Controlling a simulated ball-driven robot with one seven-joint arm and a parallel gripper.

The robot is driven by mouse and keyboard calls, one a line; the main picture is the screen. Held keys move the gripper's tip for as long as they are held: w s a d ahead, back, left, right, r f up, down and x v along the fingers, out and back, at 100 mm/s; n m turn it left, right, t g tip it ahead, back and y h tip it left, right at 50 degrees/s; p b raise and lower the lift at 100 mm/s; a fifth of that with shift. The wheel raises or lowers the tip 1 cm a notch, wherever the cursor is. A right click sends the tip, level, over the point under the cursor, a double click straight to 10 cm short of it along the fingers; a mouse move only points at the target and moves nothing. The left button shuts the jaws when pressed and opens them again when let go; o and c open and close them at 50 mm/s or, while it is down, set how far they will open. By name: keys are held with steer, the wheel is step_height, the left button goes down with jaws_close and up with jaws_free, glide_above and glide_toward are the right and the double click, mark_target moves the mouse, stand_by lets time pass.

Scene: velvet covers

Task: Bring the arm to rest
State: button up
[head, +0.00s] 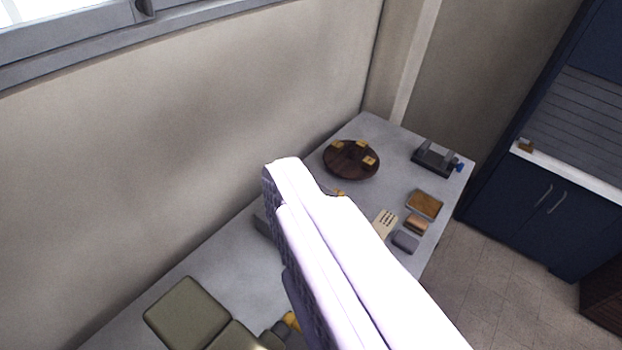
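A large white and dark grey part of my arm (345,250) reaches up from the lower right across the middle of the head view. It hides part of the grey table (215,260) behind it. I cannot make out any fingers of my gripper, so I cannot see whether it holds anything.
The table runs along a beige wall (190,130). On it are a round dark wooden board (350,173) with small yellow blocks, a dark device (435,158), a brown box (424,204), a grey pad (405,241) and olive panels (188,313). Blue cabinets (535,210) stand right, past open floor (500,280).

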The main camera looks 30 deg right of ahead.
steer(key=shift+w+f, duration=0.1)
step_height(320, 180, down, 6)
steer(key=b, duration=0.6)
steer(key=shift+f, duration=0.1)
stand_by(0.4)
